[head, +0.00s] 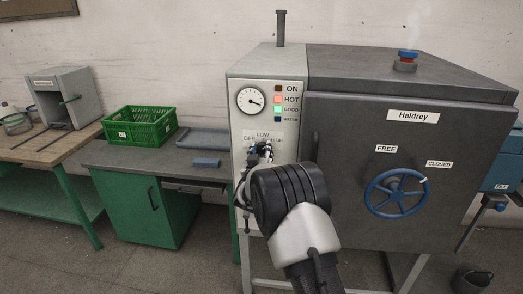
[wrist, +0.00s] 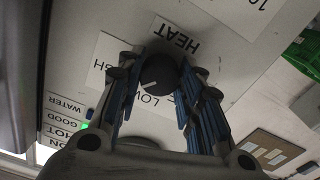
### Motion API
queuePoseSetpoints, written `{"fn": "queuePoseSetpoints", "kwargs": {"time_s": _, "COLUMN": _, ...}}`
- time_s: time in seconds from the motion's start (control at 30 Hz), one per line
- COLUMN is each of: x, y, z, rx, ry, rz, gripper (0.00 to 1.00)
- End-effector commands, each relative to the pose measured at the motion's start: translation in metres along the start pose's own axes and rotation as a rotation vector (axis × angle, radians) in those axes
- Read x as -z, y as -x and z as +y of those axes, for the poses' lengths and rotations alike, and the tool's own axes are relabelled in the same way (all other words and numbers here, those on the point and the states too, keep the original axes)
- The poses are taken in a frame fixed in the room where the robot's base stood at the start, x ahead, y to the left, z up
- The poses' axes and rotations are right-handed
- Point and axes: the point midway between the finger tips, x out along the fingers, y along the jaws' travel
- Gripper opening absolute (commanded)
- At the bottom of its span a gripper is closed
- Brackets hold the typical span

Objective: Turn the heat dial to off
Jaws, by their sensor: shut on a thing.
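In the wrist view, which is upside down, the mark points to the lower left, between LOW and the partly covered HIGH. My gripper (wrist: 157,66) has one finger on each side of the knob and is shut on it. A finger covers the OFF end of the scale there. In the head view my gripper (head: 260,152) is at the panel front, hiding the dial; OFF and LOW show above it.
The machine's grey panel (head: 238,110) has a gauge (head: 251,100) and lamps; HOT is lit red and GOOD green. Right of it is a dark door with a blue handwheel (head: 396,193). A bench to the left holds a green crate (head: 139,127).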

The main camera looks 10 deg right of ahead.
Motion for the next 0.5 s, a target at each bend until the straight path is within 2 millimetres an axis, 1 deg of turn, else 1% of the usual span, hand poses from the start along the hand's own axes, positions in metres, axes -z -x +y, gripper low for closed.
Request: {"fn": "queuePoseSetpoints", "kwargs": {"time_s": 0.5, "x": 0.0015, "y": -0.0002, "z": 0.0008, "rx": 0.0, "ry": 0.493, "rz": 0.0, "gripper": 0.1}}
